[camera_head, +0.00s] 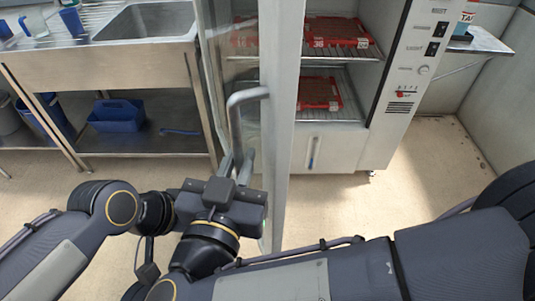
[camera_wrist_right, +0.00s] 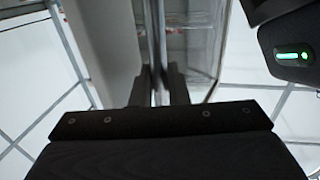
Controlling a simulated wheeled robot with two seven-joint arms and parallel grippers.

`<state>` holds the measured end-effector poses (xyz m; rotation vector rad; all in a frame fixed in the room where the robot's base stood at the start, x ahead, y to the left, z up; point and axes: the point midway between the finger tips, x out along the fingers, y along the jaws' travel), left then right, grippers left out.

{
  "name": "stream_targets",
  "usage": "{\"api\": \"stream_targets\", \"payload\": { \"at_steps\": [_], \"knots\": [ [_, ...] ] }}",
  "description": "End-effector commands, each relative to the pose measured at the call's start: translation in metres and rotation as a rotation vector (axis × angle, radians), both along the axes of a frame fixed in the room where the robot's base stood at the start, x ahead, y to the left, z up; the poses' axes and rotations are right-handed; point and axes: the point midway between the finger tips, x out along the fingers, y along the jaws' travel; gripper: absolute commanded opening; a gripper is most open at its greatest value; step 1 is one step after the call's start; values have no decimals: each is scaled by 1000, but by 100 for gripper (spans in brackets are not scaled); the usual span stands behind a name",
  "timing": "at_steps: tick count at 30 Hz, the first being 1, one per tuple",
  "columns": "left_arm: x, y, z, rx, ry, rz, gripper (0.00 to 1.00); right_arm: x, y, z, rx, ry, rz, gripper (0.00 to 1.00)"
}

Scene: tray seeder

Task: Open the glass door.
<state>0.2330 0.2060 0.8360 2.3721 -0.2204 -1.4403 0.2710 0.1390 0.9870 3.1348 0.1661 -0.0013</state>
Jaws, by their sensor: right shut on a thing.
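The glass door (camera_head: 283,105) of the white cabinet stands ajar, its pale frame edge swung out toward me and its glass pane (camera_head: 218,70) to the left of that edge. A grey bar handle (camera_head: 236,118) curves out from the frame. My right gripper (camera_head: 236,167) is shut on the lower part of the handle. In the right wrist view the fingers (camera_wrist_right: 158,85) close around the handle bar beside the frame and glass. My left arm comes in from the left beside the right wrist; its fingers do not show.
Red trays (camera_head: 336,31) sit on the cabinet's wire shelves, visible past the door edge. A control panel (camera_head: 410,75) is on the cabinet's right. A steel sink bench (camera_head: 110,65) with a blue caddy (camera_head: 117,115) below stands at left. Floor at right is clear.

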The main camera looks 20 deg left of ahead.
Motion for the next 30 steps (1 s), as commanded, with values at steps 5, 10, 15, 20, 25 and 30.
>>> {"api": "stream_targets", "payload": {
  "at_steps": [5, 10, 15, 20, 25, 30],
  "knots": [
    [0, 0, 0, 0, 0, 0, 36, -1, 6, 3, 8, -5, -11, 0],
    [0, 0, 0, 0, 0, 0, 36, -1, 6, 4, 9, -6, -13, 0],
    [0, 0, 0, 0, 0, 0, 36, 0, 5, 4, 10, -7, -13, 18],
    [0, 0, 0, 0, 0, 0, 36, -1, 5, 3, 8, -5, -12, 32],
    [0, 0, 0, 0, 0, 0, 36, -2, 5, 2, 5, -3, -11, 32],
    [0, 0, 0, 0, 0, 0, 36, -11, 5, 2, 5, -4, -9, 32]
  ]
}}
